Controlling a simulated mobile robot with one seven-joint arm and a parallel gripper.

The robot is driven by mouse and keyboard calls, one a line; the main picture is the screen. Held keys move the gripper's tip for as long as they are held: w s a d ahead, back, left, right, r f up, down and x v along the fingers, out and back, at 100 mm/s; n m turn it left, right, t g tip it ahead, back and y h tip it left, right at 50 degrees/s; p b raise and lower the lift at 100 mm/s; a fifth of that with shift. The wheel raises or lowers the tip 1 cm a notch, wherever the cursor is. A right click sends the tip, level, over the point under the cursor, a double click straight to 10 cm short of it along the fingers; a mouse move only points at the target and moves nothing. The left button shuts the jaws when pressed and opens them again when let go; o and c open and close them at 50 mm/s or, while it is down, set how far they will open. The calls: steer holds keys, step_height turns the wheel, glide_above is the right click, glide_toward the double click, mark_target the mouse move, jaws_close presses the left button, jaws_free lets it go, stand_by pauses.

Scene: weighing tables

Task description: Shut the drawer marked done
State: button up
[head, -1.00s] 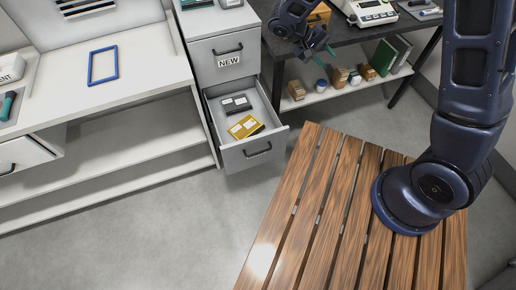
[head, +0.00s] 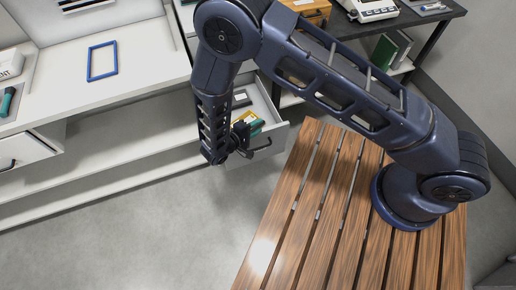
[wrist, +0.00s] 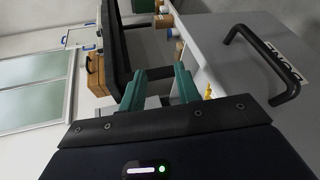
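The open drawer (head: 272,153) sticks out of the grey cabinet in the head view, partly hidden by my arm. In the wrist view its grey front (wrist: 215,60) fills the right side, with a black bar handle (wrist: 262,62) and a sideways label (wrist: 281,52) that seems to read DONE. A yellow item (head: 256,131) and a dark item (head: 241,99) lie inside. My gripper (wrist: 160,90) shows two teal fingers apart with nothing seen between them. In the head view it is by the drawer front; contact cannot be told.
A wooden slatted surface (head: 318,215) lies right of the drawer and carries my arm's base. A white bench (head: 120,85) with a blue frame (head: 102,61) stands left. A dark table (head: 425,22) holds a scale (head: 368,9). Bare floor (head: 150,230) lies in front.

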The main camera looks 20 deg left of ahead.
mark_target(258, 148)
steer(key=s+d+f+n+t+y, duration=0.1)
steer(key=s+f+n+t+y, duration=0.3)
steer(key=s+f, duration=0.8)
steer(key=shift+g+y, duration=0.7)
steer(key=w, duration=0.3)
steer(key=w+f, duration=0.1)
steer(key=w, duration=0.3)
steer(key=w+f, duration=0.1)
steer(key=w, duration=0.3)
steer(key=shift+w+f, duration=0.15)
steer(key=shift+f, duration=0.05)
steer(key=shift+c, duration=0.2)
jaws_close()
